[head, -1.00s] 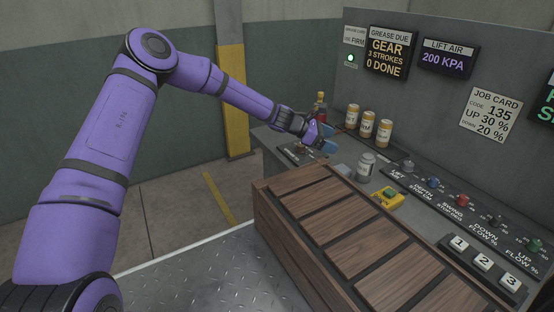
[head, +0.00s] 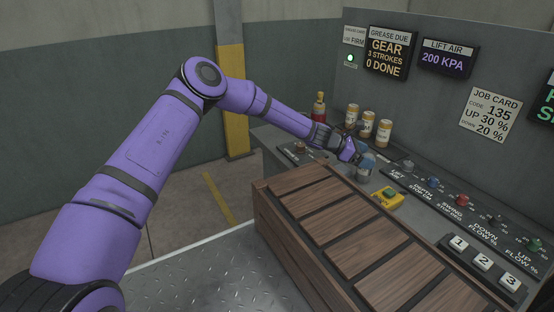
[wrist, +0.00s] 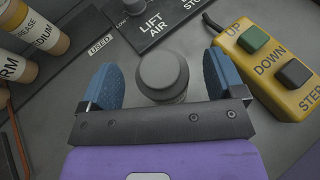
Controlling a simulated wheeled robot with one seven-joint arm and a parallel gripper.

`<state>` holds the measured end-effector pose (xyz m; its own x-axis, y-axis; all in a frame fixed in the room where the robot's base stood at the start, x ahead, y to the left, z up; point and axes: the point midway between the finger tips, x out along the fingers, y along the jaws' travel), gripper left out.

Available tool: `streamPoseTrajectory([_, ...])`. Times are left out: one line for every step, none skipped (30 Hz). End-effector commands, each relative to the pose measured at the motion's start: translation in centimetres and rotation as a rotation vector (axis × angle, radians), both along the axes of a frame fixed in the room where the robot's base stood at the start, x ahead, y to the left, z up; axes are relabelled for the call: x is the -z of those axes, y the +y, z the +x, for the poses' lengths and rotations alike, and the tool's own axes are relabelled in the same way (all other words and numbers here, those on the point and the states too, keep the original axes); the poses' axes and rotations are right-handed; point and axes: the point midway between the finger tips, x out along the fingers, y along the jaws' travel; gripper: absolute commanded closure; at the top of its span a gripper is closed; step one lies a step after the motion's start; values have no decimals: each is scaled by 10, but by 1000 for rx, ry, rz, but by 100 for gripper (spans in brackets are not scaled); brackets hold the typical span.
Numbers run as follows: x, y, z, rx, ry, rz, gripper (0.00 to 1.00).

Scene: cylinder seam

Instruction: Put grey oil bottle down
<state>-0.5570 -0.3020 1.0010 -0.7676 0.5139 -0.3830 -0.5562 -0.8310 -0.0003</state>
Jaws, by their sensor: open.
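The grey oil bottle (head: 366,167) stands upright on the grey console top, partly hidden by my gripper in the head view. In the wrist view the bottle's round grey cap (wrist: 162,72) shows from above, between the two blue finger pads. My gripper (wrist: 165,85) is open, with a finger on each side of the bottle and visible gaps to it. In the head view my gripper (head: 358,156) is at the bottle from the left. Whether the fingers touch the bottle's lower body cannot be seen.
A yellow pendant (head: 388,198) with UP and DOWN buttons lies right of the bottle. A slatted wooden box (head: 330,220) is in front. Knobs (head: 433,182) line the console.

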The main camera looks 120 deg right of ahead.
Motion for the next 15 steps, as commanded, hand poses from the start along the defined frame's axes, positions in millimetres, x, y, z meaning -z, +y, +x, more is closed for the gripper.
streamPoseTrajectory([2, 4, -5, 1, 0, 0, 12])
streamPoseTrajectory([4, 5, -7, 0, 0, 0, 12])
streamPoseTrajectory([5, 6, -9, 0, 0, 0, 12])
streamPoseTrajectory([5, 7, -11, 0, 0, 0, 12])
streamPoseTrajectory([6, 8, -11, -1, 0, 0, 12])
streamPoseTrajectory([6, 8, -12, -1, 0, 0, 12])
streamPoseTrajectory([6, 8, -12, -1, 0, 0, 12])
streamPoseTrajectory([6, 8, -12, -1, 0, 0, 12])
streamPoseTrajectory([6, 8, -12, -1, 0, 0, 12])
streamPoseTrajectory([6, 8, -12, -1, 0, 0, 12])
streamPoseTrajectory([6, 8, -12, -1, 0, 0, 12])
streamPoseTrajectory([6, 8, -12, -1, 0, 0, 12])
streamPoseTrajectory([6, 8, -12, -1, 0, 0, 19])
streamPoseTrajectory([6, 8, -12, -1, 0, 0, 26])
streamPoseTrajectory([6, 8, -12, -1, 0, 0, 35])
